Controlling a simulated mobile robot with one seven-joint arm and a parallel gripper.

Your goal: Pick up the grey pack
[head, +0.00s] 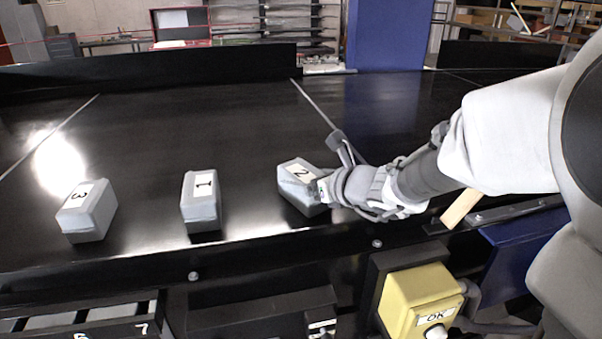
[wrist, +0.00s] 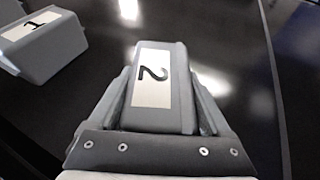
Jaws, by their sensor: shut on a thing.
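Three grey packs with white number labels are on the black conveyor. The pack labelled 2 (head: 296,190) is at the right of the row in the head view. My gripper (head: 318,190) is at its right side, shut on it. In the wrist view the pack labelled 2 (wrist: 165,62) sits between the two fingers of my gripper (wrist: 160,105), one finger on each side. The pack labelled 1 (head: 201,208) stands left of it, and also shows at the left of the wrist view (wrist: 52,58). The pack labelled 3 (head: 87,217) is farthest left. Whether pack 2 touches the belt is unclear.
The black conveyor belt (head: 150,135) has free room behind the packs, up to a raised black back wall (head: 150,69). A yellow box with a button labelled OK (head: 418,298) is below the front edge. A tray with numbered slots (head: 95,322) is at lower left.

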